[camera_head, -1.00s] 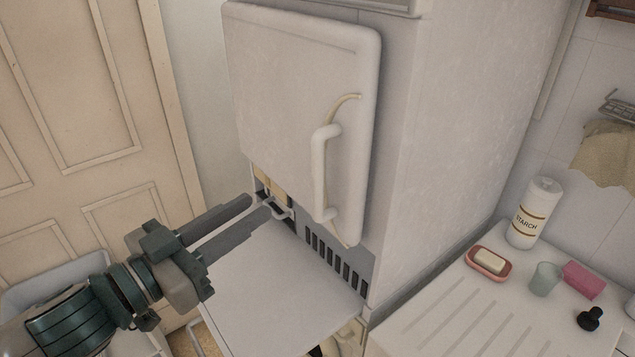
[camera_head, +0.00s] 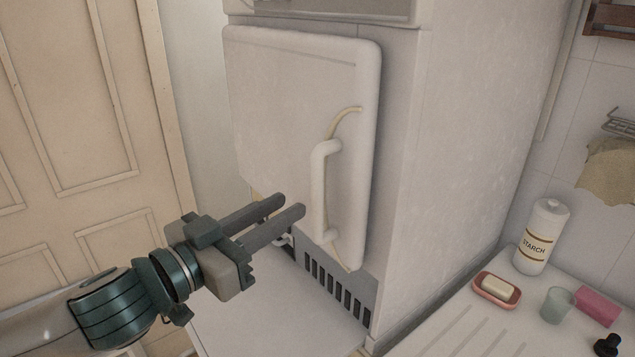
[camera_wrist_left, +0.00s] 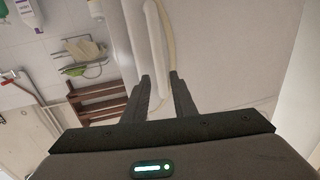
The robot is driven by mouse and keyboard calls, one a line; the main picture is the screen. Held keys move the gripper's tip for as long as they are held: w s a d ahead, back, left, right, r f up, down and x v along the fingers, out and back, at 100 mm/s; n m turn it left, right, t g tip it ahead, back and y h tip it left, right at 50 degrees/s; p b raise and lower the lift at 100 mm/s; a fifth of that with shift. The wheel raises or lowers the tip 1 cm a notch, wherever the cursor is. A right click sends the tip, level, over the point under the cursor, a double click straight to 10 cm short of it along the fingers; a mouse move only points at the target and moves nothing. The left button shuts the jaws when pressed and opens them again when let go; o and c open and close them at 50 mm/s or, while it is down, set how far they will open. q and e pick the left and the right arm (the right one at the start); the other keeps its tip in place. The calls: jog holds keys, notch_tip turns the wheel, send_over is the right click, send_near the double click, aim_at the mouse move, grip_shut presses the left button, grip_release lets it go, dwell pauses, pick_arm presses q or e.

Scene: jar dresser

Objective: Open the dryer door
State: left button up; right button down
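The white dryer door (camera_head: 285,110) is shut on the front of a tall white cabinet. Its white vertical bar handle (camera_head: 319,190) is near the door's right edge. My left gripper (camera_head: 290,205) is open, its two fingers pointing at the lower half of the handle from the left, apart from it in the head view. In the left wrist view, the handle (camera_wrist_left: 147,45) runs down toward the space between the open fingertips (camera_wrist_left: 160,82). I cannot tell whether the fingers reach around it. My right gripper is not in view.
Below the door are a dark vent grille (camera_head: 338,290) and a lowered white flap (camera_head: 250,315). At right, a counter (camera_head: 445,325) holds a starch bottle (camera_head: 541,238), a soap dish (camera_head: 496,291), a cup (camera_head: 556,305) and a pink block (camera_head: 598,306). A panelled door (camera_head: 75,110) stands at left.

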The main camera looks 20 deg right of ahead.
aim_at(313, 191)
pick_arm(q)
jog(key=p+x, duration=0.3)
jog(key=x, duration=0.6)
grip_shut()
